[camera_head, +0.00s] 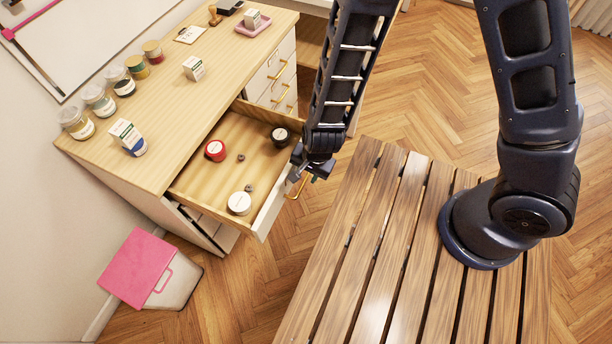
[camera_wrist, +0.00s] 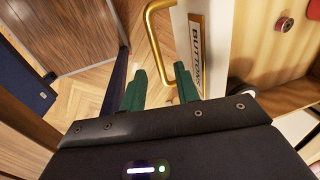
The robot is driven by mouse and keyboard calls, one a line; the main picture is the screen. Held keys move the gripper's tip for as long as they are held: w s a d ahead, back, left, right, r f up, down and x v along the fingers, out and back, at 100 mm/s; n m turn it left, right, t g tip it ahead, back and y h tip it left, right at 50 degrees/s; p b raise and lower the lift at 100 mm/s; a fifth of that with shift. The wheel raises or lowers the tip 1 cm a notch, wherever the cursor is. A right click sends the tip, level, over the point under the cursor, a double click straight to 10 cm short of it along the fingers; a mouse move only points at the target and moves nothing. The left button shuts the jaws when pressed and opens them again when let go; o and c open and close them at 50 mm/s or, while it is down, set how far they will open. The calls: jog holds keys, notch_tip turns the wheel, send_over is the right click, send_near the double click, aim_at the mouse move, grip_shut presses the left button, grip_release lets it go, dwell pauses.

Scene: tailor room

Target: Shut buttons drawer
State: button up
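The buttons drawer (camera_head: 206,178) is pulled out of the wooden-topped cabinet. Its pale front panel (camera_wrist: 220,45) carries a label reading "BUTTONS" in the wrist view. Its gold handle (camera_wrist: 153,32) sticks out from the front; part of the handle (camera_head: 299,187) also shows in the head view. My gripper (camera_head: 314,174) is at the drawer's front, close to the handle. In the wrist view, its green fingers (camera_wrist: 160,76) are apart and empty, with the lower end of the handle near the right fingertip. I cannot tell whether they touch.
The drawer holds a red tin (camera_head: 215,150), a white one (camera_head: 239,203), a dark one (camera_head: 280,136) and small round pieces. Jars and boxes stand on the cabinet top (camera_head: 185,105). A slatted wooden surface (camera_head: 375,240) is right of the drawer; a pink-lidded bin (camera_head: 137,268) stands below left.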

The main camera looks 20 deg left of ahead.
jog(key=shift+a+f, duration=0.2)
jog(key=shift+f, duration=0.9)
grip_shut()
